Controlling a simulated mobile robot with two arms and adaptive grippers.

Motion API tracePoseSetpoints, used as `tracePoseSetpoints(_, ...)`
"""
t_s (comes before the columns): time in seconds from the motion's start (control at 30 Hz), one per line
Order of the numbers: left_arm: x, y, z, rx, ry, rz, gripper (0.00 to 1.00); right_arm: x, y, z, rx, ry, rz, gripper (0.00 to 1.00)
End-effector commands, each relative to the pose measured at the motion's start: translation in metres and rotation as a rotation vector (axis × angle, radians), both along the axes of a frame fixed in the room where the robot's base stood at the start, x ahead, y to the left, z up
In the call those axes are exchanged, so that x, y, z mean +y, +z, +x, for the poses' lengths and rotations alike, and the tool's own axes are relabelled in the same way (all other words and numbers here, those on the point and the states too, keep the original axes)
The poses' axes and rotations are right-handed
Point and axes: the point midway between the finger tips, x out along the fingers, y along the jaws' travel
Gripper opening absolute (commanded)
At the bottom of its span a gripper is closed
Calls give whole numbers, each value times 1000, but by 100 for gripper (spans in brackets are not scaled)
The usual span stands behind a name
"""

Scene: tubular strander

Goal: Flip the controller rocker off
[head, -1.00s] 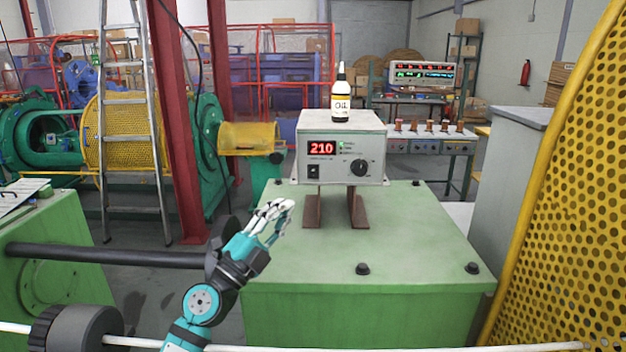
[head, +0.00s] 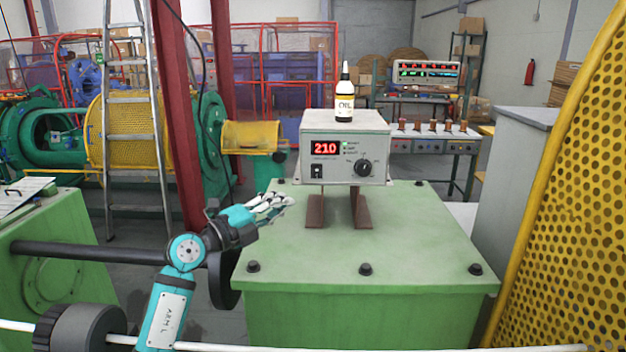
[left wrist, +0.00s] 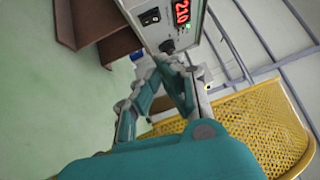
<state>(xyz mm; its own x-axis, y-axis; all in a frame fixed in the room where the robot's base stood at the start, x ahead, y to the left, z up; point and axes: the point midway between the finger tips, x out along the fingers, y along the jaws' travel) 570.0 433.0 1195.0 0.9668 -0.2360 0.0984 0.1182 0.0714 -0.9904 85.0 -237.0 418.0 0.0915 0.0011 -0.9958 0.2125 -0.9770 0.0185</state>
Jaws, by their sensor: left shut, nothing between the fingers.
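The controller (head: 345,147) is a grey box with a red 210 display (head: 325,147). Its small black rocker (head: 317,171) is low on the front face, under the display; which way it is tipped is too small to tell. A round black knob (head: 363,168) is to its right. My left gripper (head: 288,201) is shut and empty, in front of and below left of the rocker, apart from the box. In the left wrist view the closed fingers (left wrist: 168,68) point toward the controller, and the rocker (left wrist: 150,16) shows beyond their tips. My right gripper is out of view.
An oil bottle (head: 344,95) stands on the controller. Brown brackets (head: 316,211) hold the box above a green machine top (head: 400,235) with black bolts. A yellow perforated guard (head: 570,200) rises at right, and a ladder (head: 130,120) stands at left.

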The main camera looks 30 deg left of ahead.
Motion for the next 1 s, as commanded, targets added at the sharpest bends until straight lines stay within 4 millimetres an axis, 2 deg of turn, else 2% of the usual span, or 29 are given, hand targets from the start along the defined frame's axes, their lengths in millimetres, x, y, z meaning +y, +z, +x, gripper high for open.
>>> tracePoseSetpoints(0.47,-24,13,92,-1,-3,-3,0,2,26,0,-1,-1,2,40)
tracePoseSetpoints(0.5,-18,13,98,-1,1,-2,0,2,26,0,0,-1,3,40)
tracePoseSetpoints(0.73,-5,15,118,0,0,-1,0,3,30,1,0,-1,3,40)
tracePoseSetpoints(1.0,-2,14,123,0,-1,0,0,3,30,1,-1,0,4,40)
